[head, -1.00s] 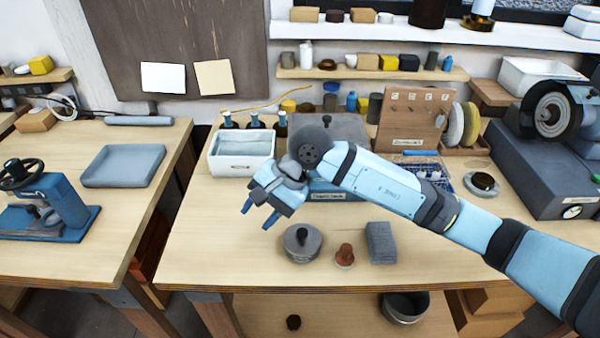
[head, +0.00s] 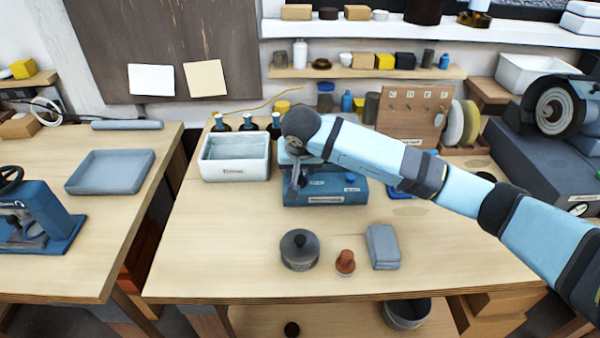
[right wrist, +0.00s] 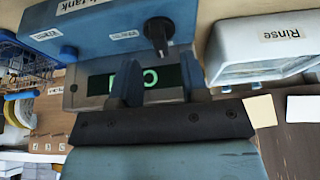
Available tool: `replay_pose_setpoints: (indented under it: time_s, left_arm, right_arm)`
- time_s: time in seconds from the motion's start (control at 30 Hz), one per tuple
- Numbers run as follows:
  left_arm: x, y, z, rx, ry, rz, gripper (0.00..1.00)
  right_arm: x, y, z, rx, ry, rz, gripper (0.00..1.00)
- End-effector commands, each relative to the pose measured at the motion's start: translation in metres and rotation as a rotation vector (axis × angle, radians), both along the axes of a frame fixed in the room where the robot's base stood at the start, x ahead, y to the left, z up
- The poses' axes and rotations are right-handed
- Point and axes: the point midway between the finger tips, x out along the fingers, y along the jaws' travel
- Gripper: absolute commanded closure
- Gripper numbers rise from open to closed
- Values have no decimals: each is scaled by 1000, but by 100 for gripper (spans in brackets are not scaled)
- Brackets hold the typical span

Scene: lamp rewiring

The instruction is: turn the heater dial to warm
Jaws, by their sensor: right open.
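The blue heated tank (head: 330,189) stands on the middle bench, with a small blue knob and labels on its front. In the right wrist view the tank (right wrist: 110,30) fills the upper left, and its black heater dial (right wrist: 157,36) sticks out. A dark display with green characters (right wrist: 140,78) shows between my fingers; I cannot read it surely. My right gripper (head: 296,192) is at the front left of the tank, and its open fingers (right wrist: 158,72) stand either side of the display, just short of the dial. The dial is not clear in the head view. My left gripper is out of view.
A white Rinse tub (head: 204,170) stands just left of the tank, with dark bottles behind it. A round grey pot (head: 300,252), a reddish knob-like piece (head: 345,262) and a grey block (head: 383,247) sit near the front edge. The bench's left front is clear.

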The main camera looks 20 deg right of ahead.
Motion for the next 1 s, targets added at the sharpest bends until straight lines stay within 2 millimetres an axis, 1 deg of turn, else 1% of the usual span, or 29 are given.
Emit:
replay_pose_setpoints:
  time_s: [0.03,0.2,0.37,0.6,0.63,0.67,0.7,0.77,0.8,1.0]
  left_arm:
    - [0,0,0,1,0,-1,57]
    - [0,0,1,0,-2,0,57]
    - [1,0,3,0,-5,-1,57]
    - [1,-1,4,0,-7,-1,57]
    - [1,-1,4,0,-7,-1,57]
    - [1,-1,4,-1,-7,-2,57]
    - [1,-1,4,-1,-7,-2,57]
    - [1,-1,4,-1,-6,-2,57]
    - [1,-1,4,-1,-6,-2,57]
    - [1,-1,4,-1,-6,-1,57]
  right_arm:
    - [2,-1,-9,0,5,0,58]
    - [11,-3,-28,1,3,0,58]
    - [14,-4,-35,1,0,0,58]
    - [14,-4,-36,1,0,0,58]
    - [14,-4,-36,1,0,0,61]
    - [14,-4,-36,1,0,0,68]
    - [14,-4,-36,1,0,0,77]
    - [14,-4,-36,1,0,0,91]
    - [14,-4,-36,1,0,0,100]
    - [14,-4,-36,1,0,-3,100]
